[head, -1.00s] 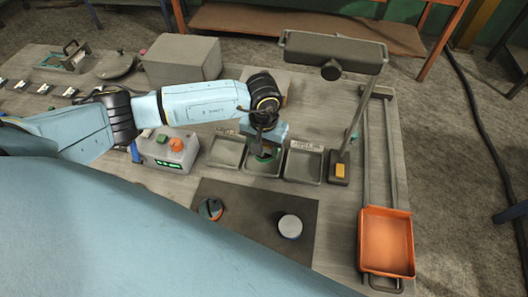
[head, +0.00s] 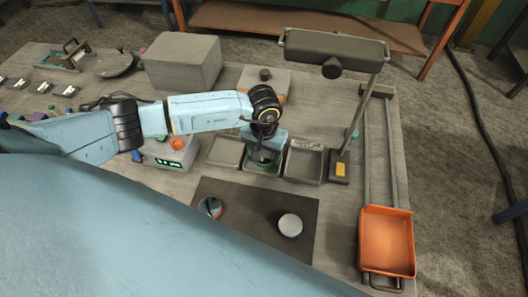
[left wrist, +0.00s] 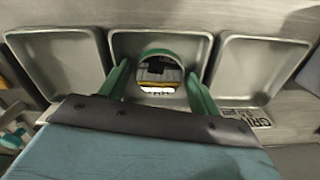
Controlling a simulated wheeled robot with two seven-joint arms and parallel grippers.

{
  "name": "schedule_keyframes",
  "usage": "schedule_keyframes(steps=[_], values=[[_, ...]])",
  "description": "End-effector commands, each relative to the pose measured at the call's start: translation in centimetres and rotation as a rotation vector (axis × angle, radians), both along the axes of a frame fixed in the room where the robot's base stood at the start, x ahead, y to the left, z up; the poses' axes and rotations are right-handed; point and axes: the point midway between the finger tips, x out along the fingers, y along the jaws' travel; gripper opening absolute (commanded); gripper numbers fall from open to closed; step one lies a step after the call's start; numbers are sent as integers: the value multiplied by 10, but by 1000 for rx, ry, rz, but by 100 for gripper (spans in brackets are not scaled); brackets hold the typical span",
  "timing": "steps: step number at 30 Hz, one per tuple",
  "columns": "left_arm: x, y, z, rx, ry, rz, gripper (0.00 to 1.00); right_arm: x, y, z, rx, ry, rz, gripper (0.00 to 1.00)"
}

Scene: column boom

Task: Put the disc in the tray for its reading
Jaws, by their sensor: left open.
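Three shallow grey trays stand in a row: left (head: 226,150), middle (left wrist: 128,42) and right (head: 304,163). My left gripper (head: 262,158) is over the middle tray, with its green fingers pointing down into it. In the left wrist view the fingers (left wrist: 160,88) are open on either side of a green-rimmed disc (left wrist: 160,53) with a mirror-like face. I cannot tell whether the disc rests on the tray floor. A mirror-faced disc (head: 210,208) and a pale-topped, blue-sided disc (head: 290,225) lie on the dark mat (head: 255,214). My right gripper is not in view.
A grey meter box (head: 172,155) with a green display stands left of the trays. A lamp on a post (head: 335,47) overhangs at the right. An orange bin (head: 386,242) sits on rails at the right edge. A large grey block (head: 182,60) stands behind my arm.

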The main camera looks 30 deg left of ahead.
Motion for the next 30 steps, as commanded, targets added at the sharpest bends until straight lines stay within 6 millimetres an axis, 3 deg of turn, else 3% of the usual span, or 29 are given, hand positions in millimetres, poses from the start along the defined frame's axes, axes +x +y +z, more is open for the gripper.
schedule_keyframes(steps=[5,15,21,30], values=[[1,0,9,-1,-3,-1,62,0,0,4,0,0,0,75],[1,0,80,0,-5,-2,62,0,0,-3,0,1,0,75],[0,0,111,0,-2,-1,62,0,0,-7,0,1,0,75],[0,0,123,0,1,0,62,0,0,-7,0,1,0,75]])
